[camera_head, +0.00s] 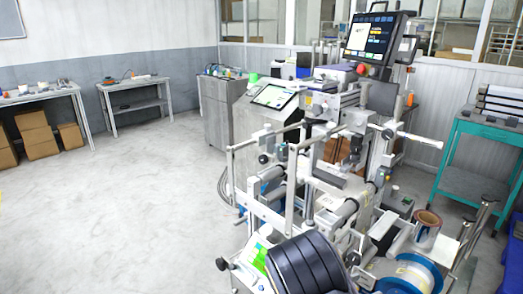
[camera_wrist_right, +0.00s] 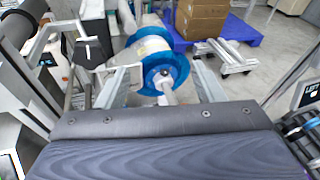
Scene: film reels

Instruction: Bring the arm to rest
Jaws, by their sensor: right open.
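My right gripper (camera_wrist_right: 160,82) is open in the right wrist view, with its two pale fingers spread apart. A blue-flanged film reel (camera_wrist_right: 168,68) with a pale wound core shows beyond and between the fingers, with a spindle end at its middle. I see no object held in the fingers; whether they touch the reel I cannot tell. In the head view, a blue-and-white reel (camera_head: 418,270) lies at the lower right by the machine. My left gripper does not show in either view.
A tall grey machine (camera_head: 350,125) with rollers and a screen fills the centre right of the head view. A teal table (camera_head: 465,185) stands at right, and work tables (camera_head: 85,110) at left. The floor (camera_head: 120,200) at left is clear. Brown boxes (camera_wrist_right: 202,17) sit on a blue pallet.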

